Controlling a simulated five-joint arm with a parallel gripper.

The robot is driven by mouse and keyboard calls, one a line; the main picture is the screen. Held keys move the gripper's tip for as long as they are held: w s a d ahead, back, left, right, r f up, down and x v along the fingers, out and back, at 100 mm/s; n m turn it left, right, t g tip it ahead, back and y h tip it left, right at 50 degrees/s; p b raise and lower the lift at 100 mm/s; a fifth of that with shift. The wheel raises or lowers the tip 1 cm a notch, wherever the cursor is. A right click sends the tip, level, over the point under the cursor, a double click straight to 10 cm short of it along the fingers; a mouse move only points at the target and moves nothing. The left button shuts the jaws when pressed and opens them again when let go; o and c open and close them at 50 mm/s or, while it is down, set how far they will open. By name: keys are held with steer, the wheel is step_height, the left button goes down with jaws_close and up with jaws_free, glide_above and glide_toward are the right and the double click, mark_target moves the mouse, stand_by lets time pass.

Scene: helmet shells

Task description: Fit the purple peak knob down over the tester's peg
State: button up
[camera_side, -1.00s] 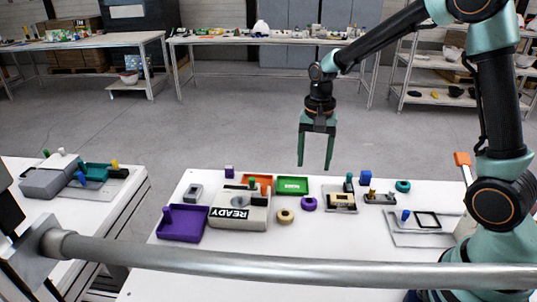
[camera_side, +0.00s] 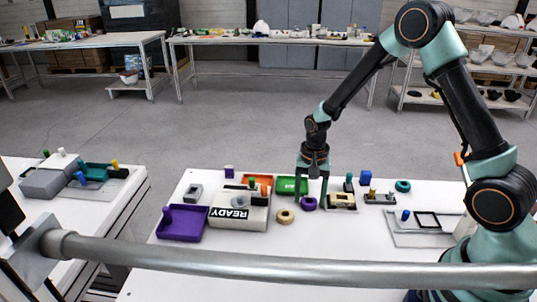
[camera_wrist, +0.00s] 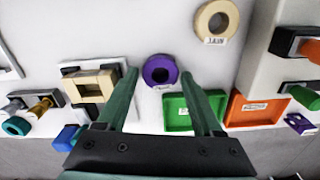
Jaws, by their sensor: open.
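The purple knob (camera_side: 308,204), a ring-shaped piece with a central hole, lies flat on the white table. In the wrist view the knob (camera_wrist: 151,63) sits between the two fingertips, with a small label on its lower side. My gripper (camera_side: 311,199) is open and lowered around the knob; its fingertips (camera_wrist: 159,76) stand apart on either side, with gaps to the knob. The grey tester (camera_side: 257,216), marked READY, stands to the left of the knob. A green upright piece (camera_side: 252,184) shows at its back; I cannot tell which part is the peg.
A tan ring (camera_side: 285,216) lies between tester and knob. Green (camera_wrist: 178,118) and orange (camera_wrist: 236,115) trays sit behind. A slotted tan block (camera_wrist: 85,88) is close to one finger. A purple tray (camera_side: 183,230) stands left of the tester. The table's front is clear.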

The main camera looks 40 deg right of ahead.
steer(key=shift+f, duration=0.2)
jaws_close()
steer(key=shift+r, duration=0.1)
